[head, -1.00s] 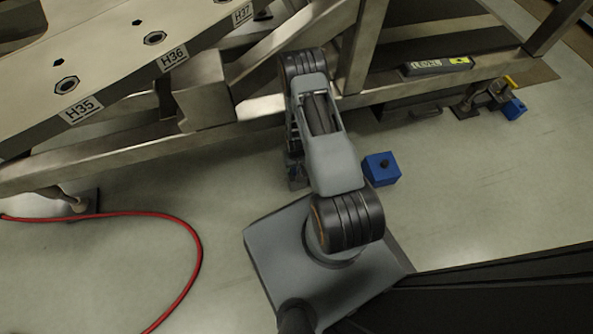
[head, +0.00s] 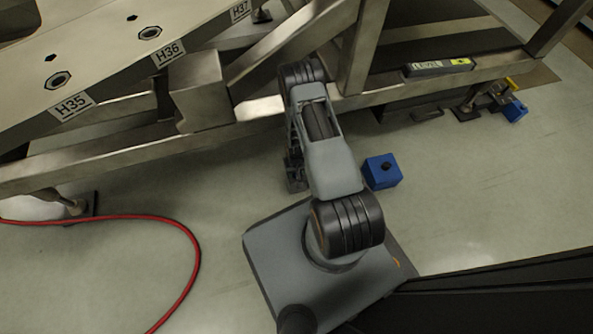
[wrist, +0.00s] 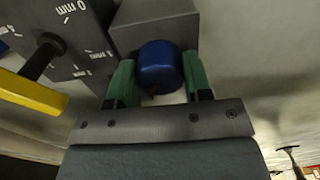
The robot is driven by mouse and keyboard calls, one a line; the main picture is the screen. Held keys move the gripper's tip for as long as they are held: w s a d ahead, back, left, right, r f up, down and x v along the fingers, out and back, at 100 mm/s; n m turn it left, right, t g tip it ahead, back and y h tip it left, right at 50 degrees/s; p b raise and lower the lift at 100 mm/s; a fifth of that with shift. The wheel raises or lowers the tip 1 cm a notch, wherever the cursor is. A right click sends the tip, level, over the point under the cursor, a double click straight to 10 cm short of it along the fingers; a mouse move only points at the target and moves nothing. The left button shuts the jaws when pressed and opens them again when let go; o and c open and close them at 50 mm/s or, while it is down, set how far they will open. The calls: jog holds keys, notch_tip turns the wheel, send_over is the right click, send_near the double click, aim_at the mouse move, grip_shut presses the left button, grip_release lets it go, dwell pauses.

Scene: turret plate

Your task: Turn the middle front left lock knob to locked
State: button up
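In the wrist view, a rounded blue knob (wrist: 160,65) projects from a grey block (wrist: 155,22). The two green fingers of my gripper (wrist: 160,76) stand on either side of the knob, and their inner faces appear to meet its sides. I see no clear gap, so the gripper looks shut on it. No locked or unlocked mark is readable on the knob. In the head view, my arm reaches down beside the steel frame (head: 110,160); the knob and the fingertips are hidden there.
In the head view, a blue box (head: 382,170) sits right of my arm. A red hose (head: 190,250) lies on the open floor left.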

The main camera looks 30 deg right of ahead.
jog(key=c, duration=0.4)
jog(key=n+p, duration=0.1)
jog(key=n, duration=0.3)
jog(key=shift+r, duration=0.1)
jog(key=n+p, duration=0.2)
jog(key=n, duration=0.2)
jog(key=shift+n, duration=0.3)
jog(key=n+p, duration=0.1)
jog(key=n, duration=0.3)
jog(key=shift+p, duration=0.4)
jog(key=shift+n, duration=2.8)
